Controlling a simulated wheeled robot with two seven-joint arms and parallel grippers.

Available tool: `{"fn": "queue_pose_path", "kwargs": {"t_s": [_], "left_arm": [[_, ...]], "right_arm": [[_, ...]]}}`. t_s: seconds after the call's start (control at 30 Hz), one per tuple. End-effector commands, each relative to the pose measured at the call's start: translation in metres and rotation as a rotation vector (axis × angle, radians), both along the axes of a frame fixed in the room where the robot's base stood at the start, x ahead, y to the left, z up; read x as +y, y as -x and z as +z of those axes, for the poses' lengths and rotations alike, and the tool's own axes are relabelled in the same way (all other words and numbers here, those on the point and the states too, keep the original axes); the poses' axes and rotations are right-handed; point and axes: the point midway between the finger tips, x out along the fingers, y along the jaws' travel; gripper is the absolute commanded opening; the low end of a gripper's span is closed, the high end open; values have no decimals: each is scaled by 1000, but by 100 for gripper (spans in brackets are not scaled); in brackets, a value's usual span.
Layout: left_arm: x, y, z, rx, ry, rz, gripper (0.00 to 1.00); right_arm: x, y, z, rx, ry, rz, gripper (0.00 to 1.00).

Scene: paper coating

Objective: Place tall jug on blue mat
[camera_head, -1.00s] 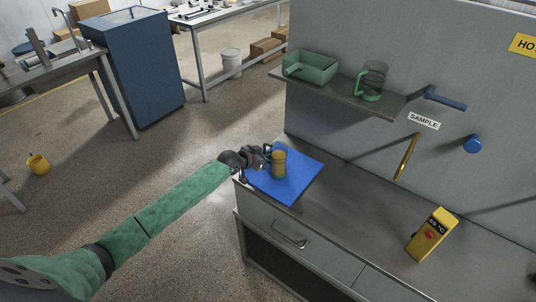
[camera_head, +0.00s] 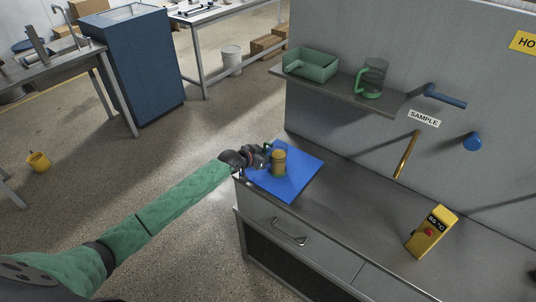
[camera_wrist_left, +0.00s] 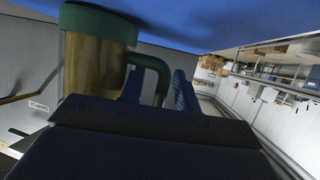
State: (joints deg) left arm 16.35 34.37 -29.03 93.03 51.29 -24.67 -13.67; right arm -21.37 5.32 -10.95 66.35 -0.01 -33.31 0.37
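The tall jug (camera_head: 279,163), see-through with yellow-brown contents and a green base, stands upright on the blue mat (camera_head: 296,186). In the left wrist view, upside down, the jug (camera_wrist_left: 98,55) has its green base against the blue mat (camera_wrist_left: 215,18), with no clear gap. My left gripper (camera_head: 265,155) is at the jug's left side. In the wrist view its blue fingers (camera_wrist_left: 160,92) stand on both sides of the green handle, close around it; the contact is partly hidden by the gripper body. My right gripper is in neither view.
A shelf (camera_head: 335,92) above the bench holds a green tray (camera_head: 311,65) and a clear jug with green handle (camera_head: 372,79). A yellow temperature box (camera_head: 431,233) stands on the bench at right. The bench between mat and box is clear.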

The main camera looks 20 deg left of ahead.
Motion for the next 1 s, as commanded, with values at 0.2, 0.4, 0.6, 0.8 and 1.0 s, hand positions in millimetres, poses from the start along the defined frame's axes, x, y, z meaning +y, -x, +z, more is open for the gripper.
{"fn": "queue_pose_path", "kwargs": {"t_s": [0.2,0.4,0.6,0.8,1.0], "left_arm": [[5,8,2,0,-1,0,32],[18,29,12,-1,-2,-1,32],[36,58,26,1,-3,-1,32],[50,82,39,0,-2,-1,32],[57,93,46,0,-1,0,32]], "right_arm": [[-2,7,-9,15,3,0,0],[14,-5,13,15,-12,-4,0],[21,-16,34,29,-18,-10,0],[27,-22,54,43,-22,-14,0],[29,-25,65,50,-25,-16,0]]}}
